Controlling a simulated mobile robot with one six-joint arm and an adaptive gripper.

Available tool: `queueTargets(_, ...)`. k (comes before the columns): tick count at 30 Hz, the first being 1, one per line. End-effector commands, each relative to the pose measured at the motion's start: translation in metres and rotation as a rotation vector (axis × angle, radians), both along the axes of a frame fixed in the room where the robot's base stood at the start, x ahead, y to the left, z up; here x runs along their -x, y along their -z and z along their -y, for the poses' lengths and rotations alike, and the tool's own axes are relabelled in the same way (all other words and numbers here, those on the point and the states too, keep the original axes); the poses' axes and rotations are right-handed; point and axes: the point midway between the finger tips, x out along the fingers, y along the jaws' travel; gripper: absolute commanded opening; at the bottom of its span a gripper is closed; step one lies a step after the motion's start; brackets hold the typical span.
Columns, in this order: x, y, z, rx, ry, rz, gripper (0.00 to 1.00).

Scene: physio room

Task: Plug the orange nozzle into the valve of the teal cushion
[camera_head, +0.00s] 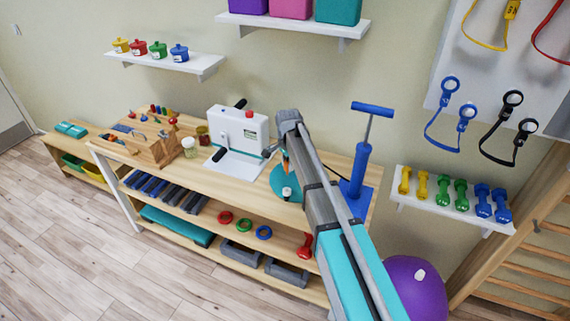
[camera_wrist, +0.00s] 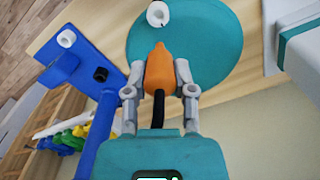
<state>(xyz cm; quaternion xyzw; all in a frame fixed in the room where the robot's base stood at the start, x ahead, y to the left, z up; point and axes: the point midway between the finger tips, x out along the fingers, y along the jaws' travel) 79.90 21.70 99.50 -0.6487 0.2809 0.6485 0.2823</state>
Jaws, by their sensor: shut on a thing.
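The teal cushion (camera_wrist: 215,45) is a round disc on the wooden bench top. Its white ring-shaped valve (camera_wrist: 158,14) shows near the cushion's edge in the wrist view. The cushion also shows in the head view (camera_head: 279,184), partly hidden by my arm. My gripper (camera_wrist: 160,80) is shut on the orange nozzle (camera_wrist: 158,69), which has a black hose running back from it. The nozzle's tip points toward the valve, with a gap between them in the picture. I cannot tell the nozzle's height above the cushion. In the head view my arm mostly hides the gripper.
A blue hand pump (camera_head: 361,160) stands on the bench right of the cushion; its blue base (camera_wrist: 70,78) shows in the wrist view. A white machine (camera_head: 238,133) stands left of the cushion. A purple ball (camera_head: 414,285) is on the floor at the right.

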Motion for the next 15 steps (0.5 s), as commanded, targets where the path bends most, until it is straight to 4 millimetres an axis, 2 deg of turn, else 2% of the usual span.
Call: queueTargets(15,0.000,0.043,-0.001,0.000,-0.001,0.000,0.00)
